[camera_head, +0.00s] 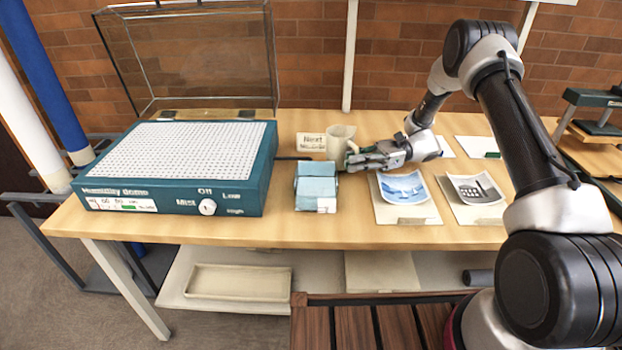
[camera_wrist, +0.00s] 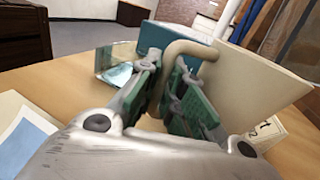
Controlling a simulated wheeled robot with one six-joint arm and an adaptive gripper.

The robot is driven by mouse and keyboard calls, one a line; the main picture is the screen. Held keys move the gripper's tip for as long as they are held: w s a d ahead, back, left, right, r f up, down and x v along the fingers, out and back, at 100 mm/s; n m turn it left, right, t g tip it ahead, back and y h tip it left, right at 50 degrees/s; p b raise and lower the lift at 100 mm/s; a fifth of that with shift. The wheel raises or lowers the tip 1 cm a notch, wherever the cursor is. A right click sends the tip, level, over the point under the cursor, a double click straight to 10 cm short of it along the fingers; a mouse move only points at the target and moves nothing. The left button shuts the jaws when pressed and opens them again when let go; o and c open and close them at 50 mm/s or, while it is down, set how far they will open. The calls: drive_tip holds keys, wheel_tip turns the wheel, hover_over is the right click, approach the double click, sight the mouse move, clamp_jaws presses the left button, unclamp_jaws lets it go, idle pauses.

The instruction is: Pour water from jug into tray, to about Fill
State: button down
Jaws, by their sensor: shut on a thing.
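The cream jug (camera_head: 338,134) is upright near the back of the table, behind my fingertips; I cannot tell whether its base touches the table. My gripper (camera_head: 352,158) is shut on the jug's curved handle (camera_wrist: 194,47), with a green-padded finger on each side. The jug's body (camera_wrist: 262,84) fills the right of the wrist view. The water inside is hidden. A pale blue, box-like container (camera_head: 316,184) stands in front of the jug; I cannot tell if it is the tray. No Fill mark is readable.
A teal humidity-dome unit (camera_head: 170,203) with a white perforated top and raised clear lid (camera_head: 190,55) stands left. A card reading "Next" (camera_head: 311,142) is beside the jug. Picture sheets (camera_head: 403,188) lie right. A shallow cream tray (camera_head: 238,283) rests on the shelf below.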

drive_tip(key=shift+s+a, duration=0.1)
idle(0.3)
drive_tip(key=shift+s+a+r+n+t+h, duration=0.1)
drive_tip(key=shift+s+n+t+h, duration=0.1)
drive_tip(key=shift+n+h, duration=0.2)
drive_tip(key=shift+s+a+n+t+h, duration=0.15)
drive_tip(key=shift+n+h, duration=0.15)
drive_tip(key=shift+h, duration=0.2)
drive_tip(key=shift+s+a+r+n+t+h, duration=0.25)
drive_tip(key=shift+s+r+n+t+h, duration=0.4)
drive_tip(key=shift+r+n+h, duration=0.2)
drive_tip(key=shift+s+a+f+n+t+h, duration=0.15)
drive_tip(key=shift+s+a+n+t+h, duration=0.15)
drive_tip(key=shift+n+t+h, duration=0.3)
drive_tip(key=shift+d+f+t+h, duration=0.1)
drive_tip(key=shift+f+t+h, duration=0.3)
drive_tip(key=shift+h, duration=0.15)
drive_tip(key=shift+n, duration=0.25)
drive_tip(key=shift+w+d+f+n+t+h+p, duration=0.1)
drive_tip(key=shift+w+n+t+h+p, duration=0.25)
drive_tip(key=shift+t, duration=0.25)
drive_tip(key=shift+f+n+t+h, duration=0.25)
drive_tip(key=shift+f+t+h, duration=0.15)
drive_tip(key=shift+t+h, duration=0.1)
drive_tip(key=shift+w+d+r+n+t+h+p, duration=0.15)
drive_tip(key=shift+r+n+t+h+p, duration=0.15)
drive_tip(key=shift+t+p, duration=0.55)
